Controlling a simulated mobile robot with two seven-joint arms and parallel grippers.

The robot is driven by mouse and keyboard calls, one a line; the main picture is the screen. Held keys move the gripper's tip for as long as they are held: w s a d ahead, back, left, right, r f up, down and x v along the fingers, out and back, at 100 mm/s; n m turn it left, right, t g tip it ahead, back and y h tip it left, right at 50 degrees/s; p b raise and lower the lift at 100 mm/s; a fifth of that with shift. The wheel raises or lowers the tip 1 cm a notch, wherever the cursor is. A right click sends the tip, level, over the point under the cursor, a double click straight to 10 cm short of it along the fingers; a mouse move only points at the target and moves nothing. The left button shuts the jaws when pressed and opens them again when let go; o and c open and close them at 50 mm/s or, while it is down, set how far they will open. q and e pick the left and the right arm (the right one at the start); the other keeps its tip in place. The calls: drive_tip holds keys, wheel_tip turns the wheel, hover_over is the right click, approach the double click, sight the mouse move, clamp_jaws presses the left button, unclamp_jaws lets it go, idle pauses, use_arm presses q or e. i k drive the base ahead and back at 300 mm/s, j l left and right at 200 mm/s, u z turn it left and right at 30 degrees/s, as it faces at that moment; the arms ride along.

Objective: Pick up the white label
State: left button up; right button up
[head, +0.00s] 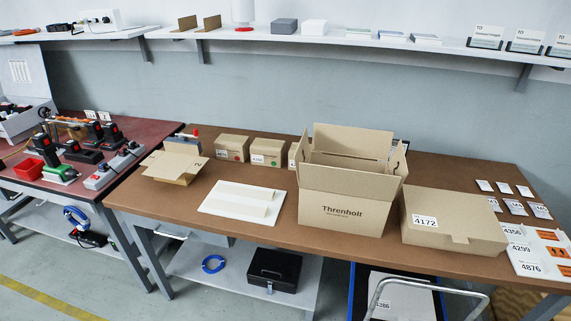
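Several white labels are in the head view, and I cannot tell which one the task means. On a white sheet (543,245) at the right end of the brown bench are a label reading 4356 (513,231), one reading 4299 (520,248) and one reading 4876 (530,267), beside orange labels (557,253). A white label reading 4172 (425,222) is on the closed cardboard box (455,234). Small white cards or packets (515,207) lie behind the sheet. Neither of my grippers is in view.
An open Threnholt carton (345,212) stands mid-bench. A white board (242,202) and a small open box (175,163) lie to its left. A red-topped table (120,165) with power tools is at far left. A shelf (330,38) runs above. A metal handle (425,284) rises before the bench.

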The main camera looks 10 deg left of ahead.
sight(522, 245)
drive_tip(key=j, duration=0.5)
drive_tip(key=i+j, duration=0.1)
drive_tip(key=j, duration=0.4)
drive_tip(key=z, duration=1.5)
